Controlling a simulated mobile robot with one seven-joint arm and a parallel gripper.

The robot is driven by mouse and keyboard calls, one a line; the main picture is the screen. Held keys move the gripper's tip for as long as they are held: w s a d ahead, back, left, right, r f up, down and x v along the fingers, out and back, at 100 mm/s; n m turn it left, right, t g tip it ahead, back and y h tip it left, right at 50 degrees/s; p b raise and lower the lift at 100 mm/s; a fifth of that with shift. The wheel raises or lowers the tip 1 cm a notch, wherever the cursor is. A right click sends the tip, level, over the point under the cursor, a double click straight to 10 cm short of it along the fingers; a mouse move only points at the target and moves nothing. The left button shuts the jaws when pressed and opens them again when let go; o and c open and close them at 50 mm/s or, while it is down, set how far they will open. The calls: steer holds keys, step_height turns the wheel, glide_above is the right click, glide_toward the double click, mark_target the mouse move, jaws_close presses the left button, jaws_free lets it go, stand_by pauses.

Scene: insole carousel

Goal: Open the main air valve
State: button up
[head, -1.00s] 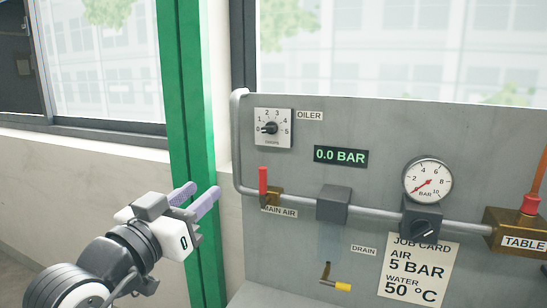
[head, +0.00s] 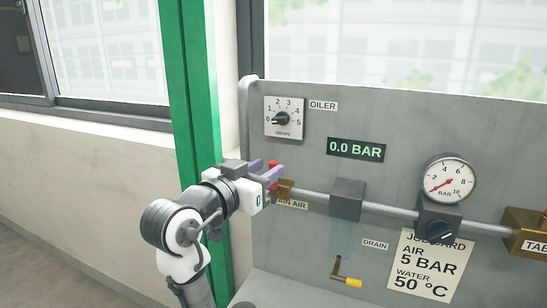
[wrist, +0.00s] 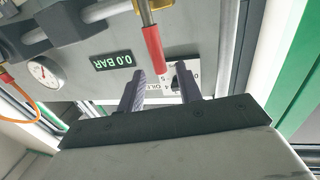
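The main air valve has a red lever (head: 274,163) that stands upright on a brass body (head: 284,190) on the grey pipe. My gripper (head: 265,169) is at the lever in the head view, and its purple fingers partly hide it. In the wrist view the red lever (wrist: 154,50) reaches down to the gap between the two fingertips of my gripper (wrist: 160,72). The fingers are apart, with visible space on both sides of the lever's end. I cannot tell whether a finger touches it. The MAIN AIR label (head: 291,205) is partly hidden. The display (head: 356,149) reads 0.0 BAR.
The oiler dial (head: 283,118) is above the valve on the grey panel. To the right are a filter block (head: 347,199), a yellow-tipped drain lever (head: 352,282), a pressure gauge (head: 448,181) and a job card (head: 424,270). A green post (head: 193,80) stands at the left.

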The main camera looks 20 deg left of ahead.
mark_target(271, 166)
steer(key=shift+p+x, duration=0.35)
steer(key=shift+x, duration=1.5)
jaws_close()
